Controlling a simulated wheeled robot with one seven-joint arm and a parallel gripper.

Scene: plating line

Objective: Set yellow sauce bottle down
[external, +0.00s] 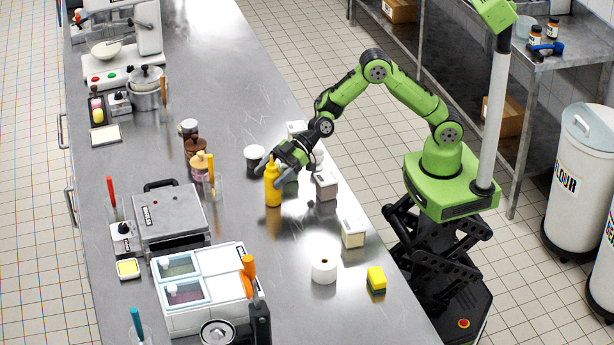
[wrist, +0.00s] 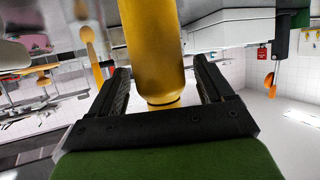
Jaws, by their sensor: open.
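The yellow sauce bottle (external: 272,187) stands upright on the steel counter (external: 290,240), near its right side. My gripper (external: 268,170) is at the upper part of the bottle, its fingers around it. In the wrist view, the bottle (wrist: 155,50) lies between the two spread fingers of my gripper (wrist: 163,92). Gaps show between the bottle and both fingers there, so the jaws are open around it.
White-lidded tubs (external: 326,186) and (external: 353,232) a second tub stand right of the bottle. A white roll (external: 324,269) and a yellow sponge (external: 376,280) are nearer the front. A dark cup (external: 254,158) stands close behind the bottle.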

